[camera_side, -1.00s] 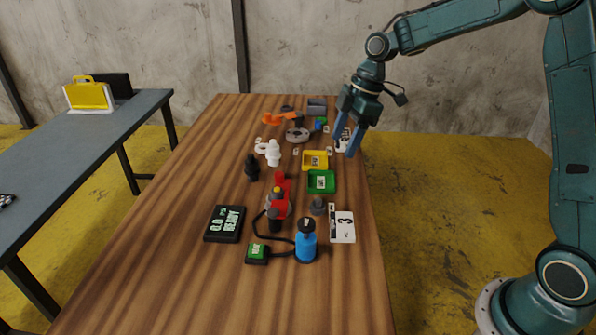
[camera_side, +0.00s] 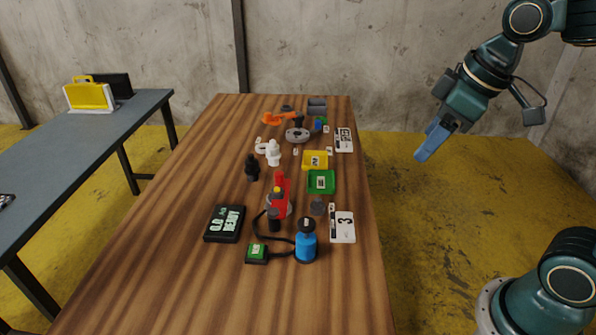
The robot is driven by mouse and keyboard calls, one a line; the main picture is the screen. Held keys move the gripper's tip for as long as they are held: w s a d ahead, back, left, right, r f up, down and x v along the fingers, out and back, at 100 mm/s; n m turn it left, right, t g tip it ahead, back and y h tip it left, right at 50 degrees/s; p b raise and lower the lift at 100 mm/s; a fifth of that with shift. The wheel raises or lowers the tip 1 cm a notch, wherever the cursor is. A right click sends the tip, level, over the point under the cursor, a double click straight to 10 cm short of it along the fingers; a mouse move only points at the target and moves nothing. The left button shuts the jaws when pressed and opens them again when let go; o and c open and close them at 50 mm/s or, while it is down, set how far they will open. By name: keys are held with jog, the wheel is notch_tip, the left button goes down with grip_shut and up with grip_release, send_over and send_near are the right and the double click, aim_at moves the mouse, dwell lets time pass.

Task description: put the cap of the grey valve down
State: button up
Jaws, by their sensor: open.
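My gripper (camera_side: 433,141) hangs to the right of the table, above the yellow floor. Its blue fingers point down and left, and I see nothing held between them. A round grey fitting (camera_side: 297,135) lies on the far half of the table, near an orange part.
A yellow tray (camera_side: 315,160) lies behind the green one. A white card (camera_side: 343,140) and a card marked 3 (camera_side: 342,226) lie along the right edge. A blue bottle (camera_side: 306,243), a red tool (camera_side: 281,195) and a black display (camera_side: 225,224) crowd the middle. The table's near end is clear.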

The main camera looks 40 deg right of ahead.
jog(key=s+f+m+t, duration=0.1)
jog(key=s+m, duration=0.2)
jog(key=s, duration=0.4)
jog(key=shift+s+d+f+m+h, duration=0.25)
jog(key=shift+s+d+m+h, duration=0.05)
jog(key=shift+s, duration=0.1)
